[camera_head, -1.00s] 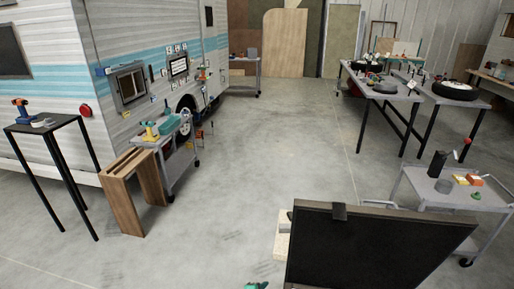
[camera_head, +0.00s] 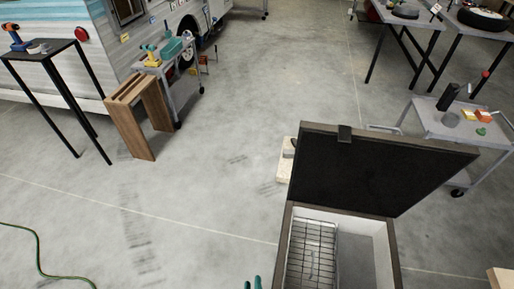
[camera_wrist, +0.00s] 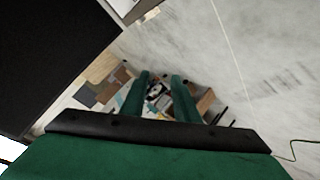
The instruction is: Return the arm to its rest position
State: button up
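My gripper (camera_head: 252,283) shows only as two green fingertips at the bottom edge of the head view, left of an open chest. In the wrist view, my gripper (camera_wrist: 161,82) has its two green fingers apart. Only the distant room shows in the gap between them, and nothing is held. The rest of my arm is out of the head view. The dark lid of the open chest (camera_head: 380,170) stands raised beside my gripper, and a dark panel fills the upper left of the wrist view.
A wire rack (camera_head: 312,252) sits inside the chest. A grey cart (camera_head: 440,122) with small items stands at right. A wooden stand (camera_head: 135,120) and black-legged table (camera_head: 45,55) are at left. A green hose (camera_head: 38,255) lies on the floor. The middle floor is clear.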

jog(key=s+r+m+t, duration=0.1)
jog(key=s+r+m, duration=0.2)
jog(key=s+r, duration=0.4)
jog(key=s+d+r+m+t, duration=0.1)
jog(key=s+r+m, duration=0.3)
jog(key=r, duration=1.1)
jog(key=s+t, duration=0.1)
jog(key=s, duration=0.2)
jog(key=shift+s, duration=0.2)
jog(key=shift+d+m, duration=0.15)
jog(key=shift+m, duration=0.15)
